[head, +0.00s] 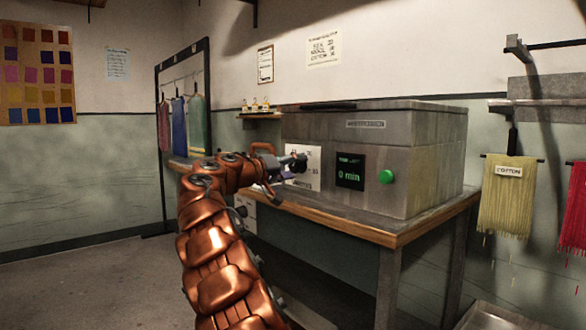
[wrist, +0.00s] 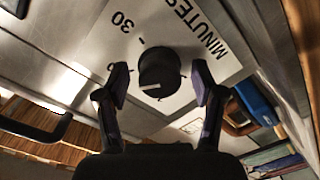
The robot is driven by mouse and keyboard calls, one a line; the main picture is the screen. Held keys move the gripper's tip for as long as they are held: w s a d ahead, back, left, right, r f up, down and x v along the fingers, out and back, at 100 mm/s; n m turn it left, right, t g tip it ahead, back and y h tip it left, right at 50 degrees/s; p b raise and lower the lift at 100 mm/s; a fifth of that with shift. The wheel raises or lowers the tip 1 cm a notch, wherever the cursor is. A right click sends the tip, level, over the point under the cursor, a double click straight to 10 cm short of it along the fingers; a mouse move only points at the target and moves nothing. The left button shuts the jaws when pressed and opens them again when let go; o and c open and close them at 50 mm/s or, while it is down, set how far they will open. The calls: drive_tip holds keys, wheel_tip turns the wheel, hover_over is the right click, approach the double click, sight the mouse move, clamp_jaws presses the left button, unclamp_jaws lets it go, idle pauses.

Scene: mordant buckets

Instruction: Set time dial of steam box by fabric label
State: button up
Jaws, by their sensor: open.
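The grey steam box (head: 420,165) stands on a wooden-topped bench. Its display (head: 350,171) reads "0 min", with a green button (head: 387,176) to the right. The black time dial (wrist: 160,72) sits on a white plate (wrist: 213,25) marked "MINUTES" and "30"; other marks are partly hidden. A white line on the dial points left in the wrist view. My gripper (wrist: 161,81) is open, with one finger on each side of the dial and a visible gap. A "COTTON" label (head: 508,171) hangs on yellow yarn (head: 507,205) at right.
A wall notice (head: 324,47) lists fabrics with numbers, too blurred to read surely. The bench (head: 400,235) runs below the box. Red yarn (head: 574,215) hangs at far right. A rack with coloured cloths (head: 180,120) stands behind at left. The floor at left is clear.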

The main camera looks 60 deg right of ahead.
drive_tip(key=shift+a, duration=0.15)
drive_tip(key=v, duration=1.1)
drive_tip(key=shift+a, duration=0.35)
drive_tip(key=shift+w, duration=0.1)
drive_tip(key=s+a+r+n+t+y+p, duration=0.15)
drive_tip(key=s+a+r+y+p, duration=0.4)
drive_tip(key=p, duration=0.85)
drive_tip(key=s+a+f+n+y+p, duration=0.1)
drive_tip(key=s+a+n+y+p, duration=0.2)
drive_tip(key=s+a+p, duration=0.4)
drive_tip(key=s+a+n+y+p, duration=0.3)
drive_tip(key=s+a+p, duration=0.5)
drive_tip(key=a, duration=1.1)
drive_tip(key=s+a+f+n+t+y+p, duration=0.1)
drive_tip(key=s+a+n+y+p, duration=0.3)
drive_tip(key=s+a+p, duration=0.4)
drive_tip(key=a+y+p, duration=0.1)
drive_tip(key=a+p, duration=0.4)
drive_tip(key=shift+s+a+f+y, duration=0.25)
drive_tip(key=shift+a+f+y, duration=0.1)
drive_tip(key=shift+a, duration=0.05)
